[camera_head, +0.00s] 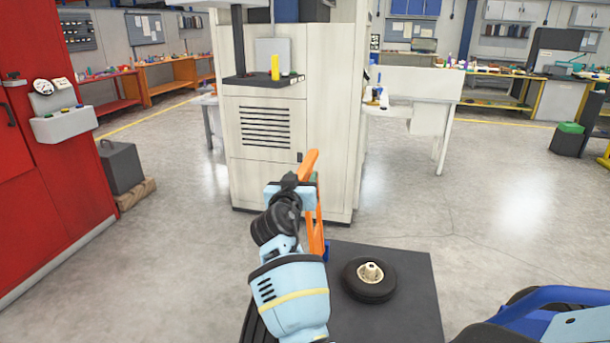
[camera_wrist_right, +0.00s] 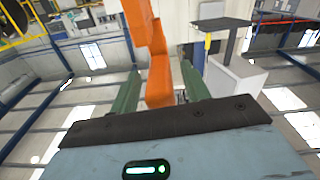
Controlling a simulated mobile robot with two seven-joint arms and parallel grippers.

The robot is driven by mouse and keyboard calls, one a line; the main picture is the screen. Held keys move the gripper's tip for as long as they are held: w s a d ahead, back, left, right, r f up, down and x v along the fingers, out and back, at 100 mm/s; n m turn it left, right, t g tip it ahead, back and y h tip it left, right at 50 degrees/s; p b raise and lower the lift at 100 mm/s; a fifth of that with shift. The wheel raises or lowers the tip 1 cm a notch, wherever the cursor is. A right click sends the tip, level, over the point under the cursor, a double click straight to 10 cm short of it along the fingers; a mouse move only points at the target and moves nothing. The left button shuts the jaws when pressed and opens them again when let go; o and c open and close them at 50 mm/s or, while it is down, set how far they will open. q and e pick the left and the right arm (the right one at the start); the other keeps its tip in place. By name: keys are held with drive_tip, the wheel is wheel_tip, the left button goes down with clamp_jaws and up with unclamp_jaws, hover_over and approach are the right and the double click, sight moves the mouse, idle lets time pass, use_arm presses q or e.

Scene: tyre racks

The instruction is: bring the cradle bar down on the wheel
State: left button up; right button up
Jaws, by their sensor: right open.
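The orange cradle bar (camera_head: 319,226) stands roughly upright at the back left of the wheel, its top tilted over. The wheel (camera_head: 370,286) is a small black tyre with a cream hub, lying flat on a dark table top (camera_head: 415,315). The bar does not touch the wheel's top. My right gripper (camera_head: 311,179) is at the upper part of the bar. In the right wrist view its green fingers (camera_wrist_right: 160,92) are open, one on each side of the bar (camera_wrist_right: 158,75); contact cannot be told. My left gripper is not in view.
A tall white machine cabinet (camera_head: 265,175) stands just behind the table. A red cabinet (camera_head: 50,190) is on the left, with a grey box (camera_head: 122,168) beside it. A blue-framed object (camera_head: 560,297) is at the lower right.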

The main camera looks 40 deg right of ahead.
drive_tip(key=shift+w+d, duration=0.3)
drive_tip(key=shift+d, duration=0.05)
drive_tip(key=shift+a, duration=0.15)
drive_tip(key=shift+c, duration=0.5)
clamp_jaws()
